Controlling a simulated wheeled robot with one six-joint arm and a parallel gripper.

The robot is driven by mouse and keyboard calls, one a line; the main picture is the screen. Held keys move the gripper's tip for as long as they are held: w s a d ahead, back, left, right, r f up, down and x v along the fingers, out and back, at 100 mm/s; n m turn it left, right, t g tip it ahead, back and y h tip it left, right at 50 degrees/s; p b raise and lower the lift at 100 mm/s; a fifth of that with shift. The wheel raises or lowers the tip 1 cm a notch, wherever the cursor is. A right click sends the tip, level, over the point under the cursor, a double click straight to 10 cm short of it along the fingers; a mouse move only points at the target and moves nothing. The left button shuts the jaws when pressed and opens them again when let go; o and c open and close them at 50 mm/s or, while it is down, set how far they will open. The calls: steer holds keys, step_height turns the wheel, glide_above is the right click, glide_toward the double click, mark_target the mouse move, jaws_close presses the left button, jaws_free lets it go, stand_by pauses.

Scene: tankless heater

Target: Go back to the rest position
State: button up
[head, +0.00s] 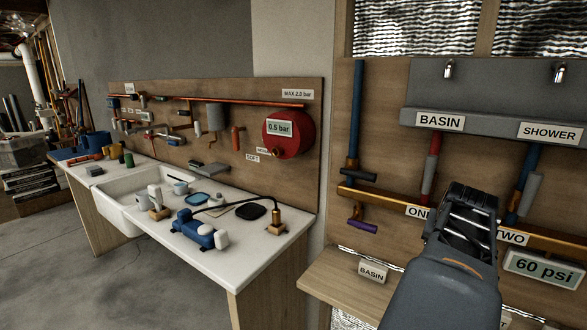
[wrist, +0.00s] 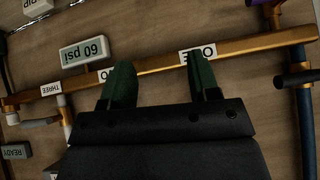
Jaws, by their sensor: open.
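My gripper (head: 470,208) is raised in front of the wooden panel at the right of the head view, over part of the copper pipe (head: 383,201). In the wrist view my gripper (wrist: 160,72) has its two dark green fingers spread apart, with nothing between them. The wrist picture is upside down. The copper pipe (wrist: 240,46) runs behind the fingertips, and the label ONE (wrist: 198,53) shows by the right finger. I cannot tell the exact gap to the pipe. My forearm hides part of the panel.
A wooden ledge (head: 335,288) with a BASIN tag (head: 372,271) lies below the panel. A purple-handled valve (head: 362,226) and a 60 psi display (head: 541,267) flank my arm. A white counter (head: 255,250) with a blue pump (head: 195,230) stands left. Grey floor is clear at lower left.

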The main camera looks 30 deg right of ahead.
steer(key=w+a+f+n+y+p, duration=0.2)
steer(key=a+n, duration=0.1)
steer(key=a, duration=0.6)
steer(key=w+a+f+n+y+p, duration=0.2)
steer(key=w+a+n+p, duration=0.1)
steer(key=a, duration=0.7)
steer(key=w+a+f+n+y+p, duration=0.1)
steer(key=w+a+f+n+p, duration=0.1)
steer(key=a, duration=0.8)
steer(key=shift+w+a+f+n+g+y, duration=0.25)
steer(key=shift+w+f+n+g+y, duration=0.2)
steer(key=shift+n, duration=0.65)
steer(key=a+n, duration=0.1)
steer(key=a, duration=0.1)
steer(key=a+r+n+p, duration=0.1)
steer(key=a, duration=0.1)
steer(key=a+r+n+p, duration=0.1)
steer(key=a, duration=0.1)
steer(key=shift+w+a+t+y, duration=0.1)
steer(key=shift+a+t+y, duration=0.15)
steer(key=shift+a+y, duration=0.15)
steer(key=shift+c, duration=0.3)
